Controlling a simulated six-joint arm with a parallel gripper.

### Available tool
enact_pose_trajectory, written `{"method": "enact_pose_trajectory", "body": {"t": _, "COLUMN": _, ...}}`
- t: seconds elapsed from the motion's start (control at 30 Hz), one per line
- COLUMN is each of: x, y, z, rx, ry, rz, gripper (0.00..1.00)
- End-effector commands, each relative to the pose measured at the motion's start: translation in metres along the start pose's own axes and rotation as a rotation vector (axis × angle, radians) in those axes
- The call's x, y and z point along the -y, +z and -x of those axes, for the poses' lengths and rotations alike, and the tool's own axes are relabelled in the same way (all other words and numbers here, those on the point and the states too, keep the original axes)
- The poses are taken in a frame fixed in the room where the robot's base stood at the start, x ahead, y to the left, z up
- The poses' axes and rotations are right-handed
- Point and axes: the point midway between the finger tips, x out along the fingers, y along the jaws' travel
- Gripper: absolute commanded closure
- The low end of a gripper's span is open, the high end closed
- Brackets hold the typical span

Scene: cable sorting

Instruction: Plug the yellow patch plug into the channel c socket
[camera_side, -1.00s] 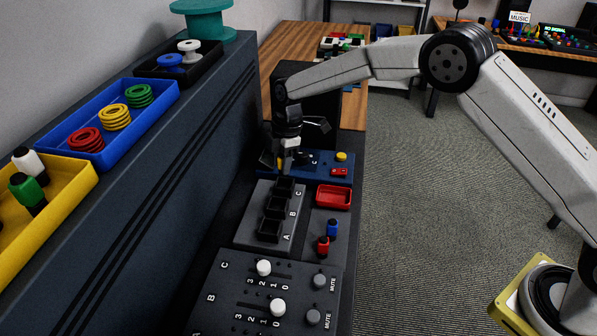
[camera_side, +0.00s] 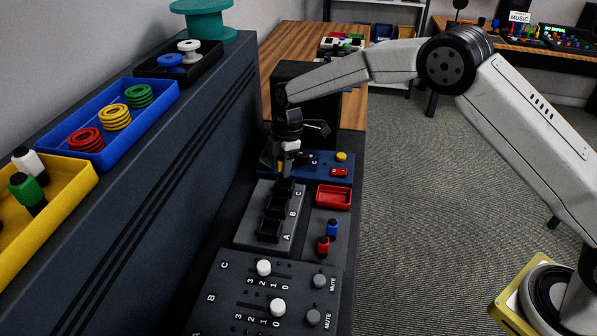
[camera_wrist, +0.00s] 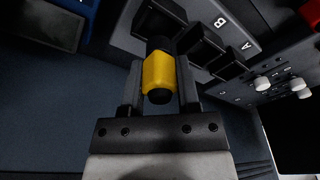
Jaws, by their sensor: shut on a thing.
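The yellow patch plug (camera_wrist: 158,72), with black ends, is held between the two fingers of my gripper (camera_wrist: 160,85) in the wrist view. Its far black end points at the channel c socket (camera_wrist: 158,20), the end one of three black open sockets on a grey block; I cannot tell whether it touches or enters it. In the side view my gripper (camera_side: 288,150) is just above and behind this socket (camera_side: 284,187), near its letter C. The fingers hide most of the plug there.
The sockets marked B (camera_side: 276,206) and A (camera_side: 268,230) stand in line on the grey block. Right of them are a red tray (camera_side: 334,196), a blue plug (camera_side: 332,228) and a red plug (camera_side: 323,245). A blue panel (camera_side: 325,165) lies behind; a slider panel (camera_side: 240,285) lies in front.

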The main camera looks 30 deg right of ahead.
Motion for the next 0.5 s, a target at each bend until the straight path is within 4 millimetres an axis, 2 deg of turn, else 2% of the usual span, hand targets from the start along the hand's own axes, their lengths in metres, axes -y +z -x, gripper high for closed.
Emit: {"method": "enact_pose_trajectory", "body": {"t": 0.5, "x": -0.0002, "y": 0.0015, "z": -0.0102, "rx": 0.000, "ry": 0.001, "rz": 0.000, "gripper": 1.00}}
